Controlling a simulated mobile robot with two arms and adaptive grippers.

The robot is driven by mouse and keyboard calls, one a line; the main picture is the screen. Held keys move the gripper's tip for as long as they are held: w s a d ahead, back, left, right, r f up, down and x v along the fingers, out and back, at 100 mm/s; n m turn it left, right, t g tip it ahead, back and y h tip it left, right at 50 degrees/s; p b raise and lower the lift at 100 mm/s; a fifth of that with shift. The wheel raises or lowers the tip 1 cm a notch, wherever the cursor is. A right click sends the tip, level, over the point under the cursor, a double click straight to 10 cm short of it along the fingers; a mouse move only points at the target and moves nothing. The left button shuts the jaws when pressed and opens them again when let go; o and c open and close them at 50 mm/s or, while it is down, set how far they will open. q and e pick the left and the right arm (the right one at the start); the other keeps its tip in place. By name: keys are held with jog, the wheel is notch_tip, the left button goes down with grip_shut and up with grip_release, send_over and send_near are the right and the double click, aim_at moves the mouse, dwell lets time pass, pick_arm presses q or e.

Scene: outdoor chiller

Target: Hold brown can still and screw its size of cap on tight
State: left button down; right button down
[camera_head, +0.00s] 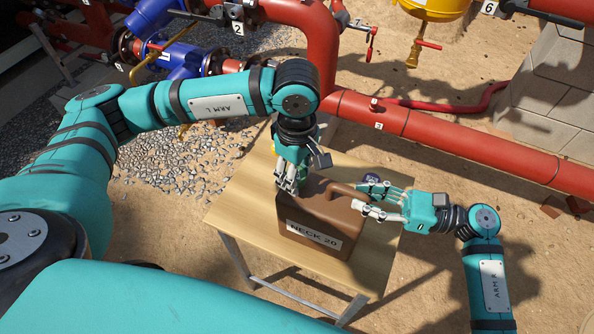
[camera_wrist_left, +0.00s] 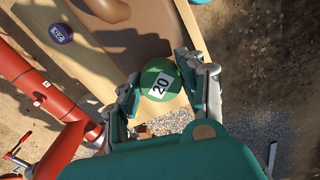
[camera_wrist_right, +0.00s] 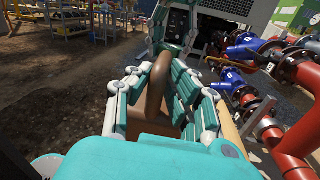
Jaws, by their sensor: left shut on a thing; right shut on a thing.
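The brown can (camera_head: 345,237), labelled NECK 20, stands upright on a small wooden table. My left gripper (camera_head: 290,183) points down at the can's left end. In the left wrist view it is shut on a green cap (camera_wrist_left: 159,84) marked 20. The cap is at the can's end; its underside and the can's neck are hidden, so I cannot tell whether it is seated. My right gripper (camera_head: 366,198) comes in from the right and is shut on the can's handle (camera_wrist_right: 158,84). A purple cap (camera_wrist_left: 61,33) lies on the table behind the can.
The wooden table (camera_head: 240,207) has bare top to the left and right of the can. A red pipe (camera_head: 450,137) runs behind it. Valves and flanged blue fittings (camera_head: 185,60) stand at the back left. Gravel and sandy ground surround the table.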

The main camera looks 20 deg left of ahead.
pick_arm(q)
jog(key=m, duration=0.6)
jog(key=shift+a+m, duration=0.2)
jog(key=shift+m, duration=0.1)
jog(key=m, duration=0.4)
jog(key=shift+f, duration=0.1)
jog(key=c, duration=0.7)
grip_release()
jog(key=shift+d, duration=0.1)
jog(key=shift+o, duration=0.5)
